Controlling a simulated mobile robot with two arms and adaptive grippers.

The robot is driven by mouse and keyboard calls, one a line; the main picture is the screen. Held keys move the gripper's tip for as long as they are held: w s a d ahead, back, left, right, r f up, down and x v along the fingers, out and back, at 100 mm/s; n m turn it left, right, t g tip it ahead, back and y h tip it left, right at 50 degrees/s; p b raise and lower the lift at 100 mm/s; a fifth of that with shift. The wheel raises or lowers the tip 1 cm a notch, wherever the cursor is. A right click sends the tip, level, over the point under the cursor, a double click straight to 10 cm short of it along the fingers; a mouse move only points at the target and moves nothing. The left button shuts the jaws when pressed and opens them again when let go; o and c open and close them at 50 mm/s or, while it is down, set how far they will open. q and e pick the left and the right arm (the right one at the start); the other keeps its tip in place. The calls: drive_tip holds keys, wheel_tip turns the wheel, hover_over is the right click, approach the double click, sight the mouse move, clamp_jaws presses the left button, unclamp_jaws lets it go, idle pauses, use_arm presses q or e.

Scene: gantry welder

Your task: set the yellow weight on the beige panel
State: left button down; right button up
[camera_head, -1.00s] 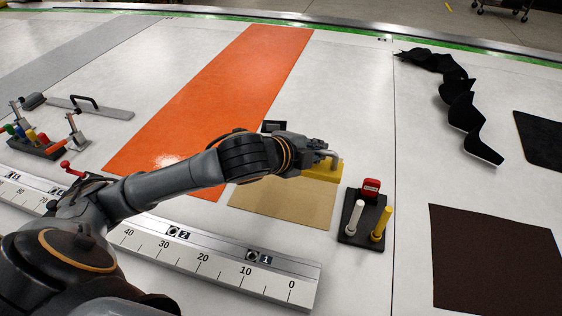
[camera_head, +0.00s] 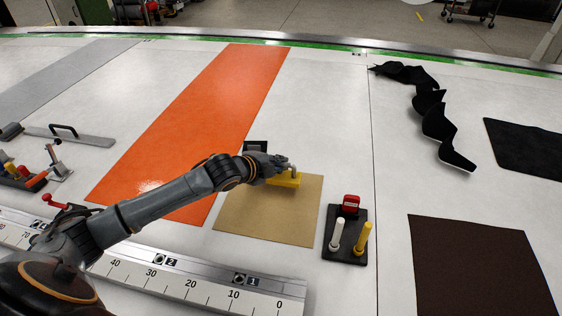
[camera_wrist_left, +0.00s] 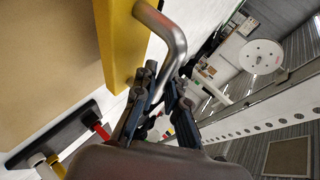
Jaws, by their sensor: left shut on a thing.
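The yellow weight (camera_head: 287,182) is a small block with a grey metal handle. My left gripper (camera_head: 287,167) is shut on that handle; the fingers (camera_wrist_left: 160,98) also show around its lower end in the left wrist view. The weight shows over the far part of the beige panel (camera_head: 262,220), a flat tan rectangle. In the wrist view the yellow side (camera_wrist_left: 122,50) stands against the panel (camera_wrist_left: 45,45). I cannot tell whether the weight touches the panel. My right gripper is not in view.
A black holder (camera_head: 345,248) with white and yellow pegs and a red block stands right of the panel. An orange sheet (camera_head: 205,120) lies to the left. A ruler rail (camera_head: 190,278) runs in front. A brown sheet (camera_head: 478,265) lies at the right.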

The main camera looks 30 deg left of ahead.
sight(279, 174)
use_arm(q)
wheel_tip(279, 174, down, 2)
drive_tip(key=shift+w+a+f+p, duration=0.15)
drive_tip(key=shift+f+p, duration=0.05)
drive_tip(key=shift+p, duration=0.45)
drive_tip(key=shift+f, duration=0.3)
drive_tip(key=shift+f, duration=0.1)
drive_tip(key=c, duration=1.4)
unclamp_jaws()
drive_tip(key=shift+f, duration=0.15)
